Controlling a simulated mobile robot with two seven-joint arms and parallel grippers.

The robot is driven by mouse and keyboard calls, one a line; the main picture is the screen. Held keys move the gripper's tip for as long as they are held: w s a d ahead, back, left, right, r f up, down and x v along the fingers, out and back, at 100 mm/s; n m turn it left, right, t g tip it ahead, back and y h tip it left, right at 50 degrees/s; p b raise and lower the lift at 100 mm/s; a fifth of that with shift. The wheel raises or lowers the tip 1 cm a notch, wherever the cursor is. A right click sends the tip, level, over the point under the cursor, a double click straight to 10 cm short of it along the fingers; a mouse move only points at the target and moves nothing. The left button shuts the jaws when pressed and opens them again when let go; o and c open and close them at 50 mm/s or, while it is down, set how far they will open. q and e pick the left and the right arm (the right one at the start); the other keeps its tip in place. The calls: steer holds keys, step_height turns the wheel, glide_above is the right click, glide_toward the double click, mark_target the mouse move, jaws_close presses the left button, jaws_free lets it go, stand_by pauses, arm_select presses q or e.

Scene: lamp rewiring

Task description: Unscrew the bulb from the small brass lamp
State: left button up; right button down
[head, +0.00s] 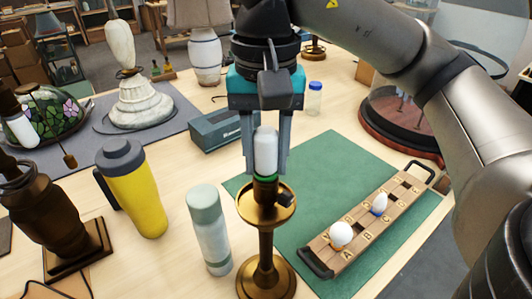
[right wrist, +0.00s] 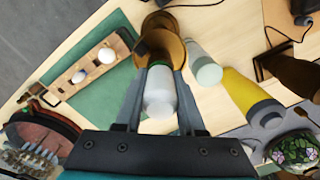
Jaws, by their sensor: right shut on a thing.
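The small brass lamp (head: 266,245) stands upright at the front middle of the table, with a round dish near its top. The white bulb (head: 265,152) sits upright at the lamp's top, with a green band at its base. My right gripper (head: 265,168) points down from above, shut on the bulb with one finger on each side. In the right wrist view the bulb (right wrist: 159,95) lies between the two fingers, with the brass lamp (right wrist: 163,38) beyond it. My left gripper is not in view.
A pale-green-capped bottle (head: 209,232) stands close left of the lamp, then a yellow tumbler (head: 137,192). A wooden tray (head: 362,233) with two bulbs lies on the green mat (head: 322,166) to the right. A grey-blue box (head: 216,130) lies behind.

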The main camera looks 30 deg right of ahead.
steer(key=shift+c, duration=2.2)
jaws_free()
